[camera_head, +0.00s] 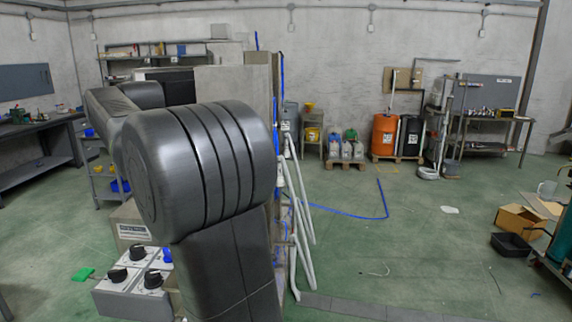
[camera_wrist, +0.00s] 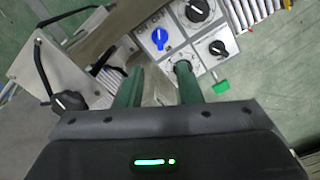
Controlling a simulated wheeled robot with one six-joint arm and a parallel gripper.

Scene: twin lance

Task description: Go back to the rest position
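My gripper (camera_wrist: 158,82) shows in the wrist view as two green fingers with a gap between them. It is open, and I see nothing held in the gap. A control panel with knobs lies beyond the fingertips; it has a blue knob (camera_wrist: 160,38) and black knobs (camera_wrist: 217,48). The right fingertip overlaps one panel square, so whether it touches there I cannot tell. In the head view my dark grey arm fills the middle left and hides the gripper. The control box (camera_head: 115,300) shows at the arm's lower left.
A metal plate with a black handle and black knob (camera_wrist: 68,101) is left of the fingers. White hoses (camera_head: 303,205) stand right of my arm. A cardboard box (camera_head: 520,222) and black tray (camera_head: 511,245) lie at right. The green floor between is mostly clear.

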